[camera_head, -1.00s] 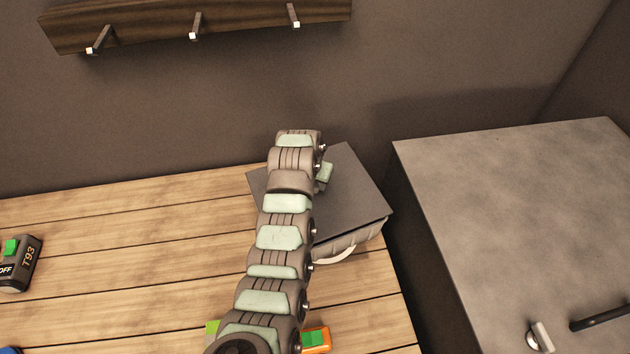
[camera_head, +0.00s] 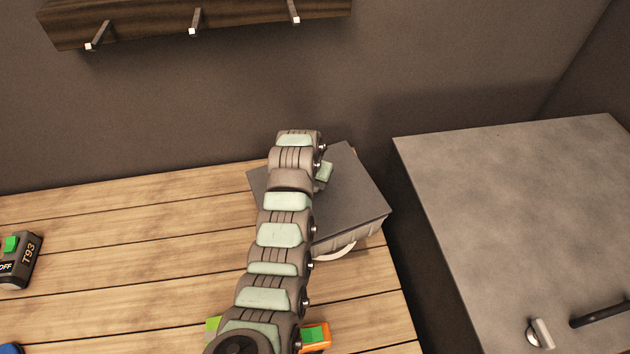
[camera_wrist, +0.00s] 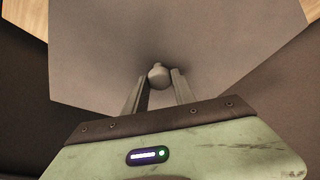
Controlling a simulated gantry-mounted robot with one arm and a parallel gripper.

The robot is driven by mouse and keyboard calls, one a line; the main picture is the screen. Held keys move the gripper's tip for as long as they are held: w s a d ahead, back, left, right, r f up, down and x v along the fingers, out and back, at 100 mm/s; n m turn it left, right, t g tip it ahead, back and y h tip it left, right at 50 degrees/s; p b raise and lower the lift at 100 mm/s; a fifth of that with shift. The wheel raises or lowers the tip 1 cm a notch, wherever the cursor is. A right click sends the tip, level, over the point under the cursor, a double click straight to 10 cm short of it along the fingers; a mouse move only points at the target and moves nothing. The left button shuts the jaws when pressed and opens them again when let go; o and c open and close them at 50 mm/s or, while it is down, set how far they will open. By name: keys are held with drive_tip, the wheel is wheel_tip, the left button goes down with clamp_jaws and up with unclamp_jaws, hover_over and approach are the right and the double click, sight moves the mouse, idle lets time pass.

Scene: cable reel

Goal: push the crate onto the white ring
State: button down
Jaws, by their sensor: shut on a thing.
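The crate (camera_head: 350,205) is a grey box with a flat dark lid and a ribbed side, near the table's right back corner. Its lid (camera_wrist: 95,60) fills much of the wrist view and carries a round knob (camera_wrist: 158,77). My gripper (camera_wrist: 159,84) is over the lid, shut on the knob between its two fingers. In the head view my arm hides the gripper and the crate's left part. A white arc of the ring (camera_head: 340,253) shows at the crate's front lower edge; the rest of the ring is hidden under or behind the crate.
A wooden table (camera_head: 130,230) has free room left of the crate. An orange and green object (camera_head: 315,337) is beside my arm's base. A grey cabinet (camera_head: 520,200) stands right, across a gap.

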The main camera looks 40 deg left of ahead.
sight(315, 184)
drive_tip(key=shift+f, duration=0.8)
idle(1.0)
drive_tip(key=c, duration=0.9)
unclamp_jaws()
drive_tip(key=shift+c, duration=0.2)
drive_tip(key=shift+o, duration=0.2)
drive_tip(key=o, duration=0.4)
drive_tip(key=shift+o, duration=0.2)
drive_tip(key=shift+r, duration=0.15)
drive_tip(key=shift+r+p, duration=1.95)
drive_tip(key=shift+r, duration=1.4)
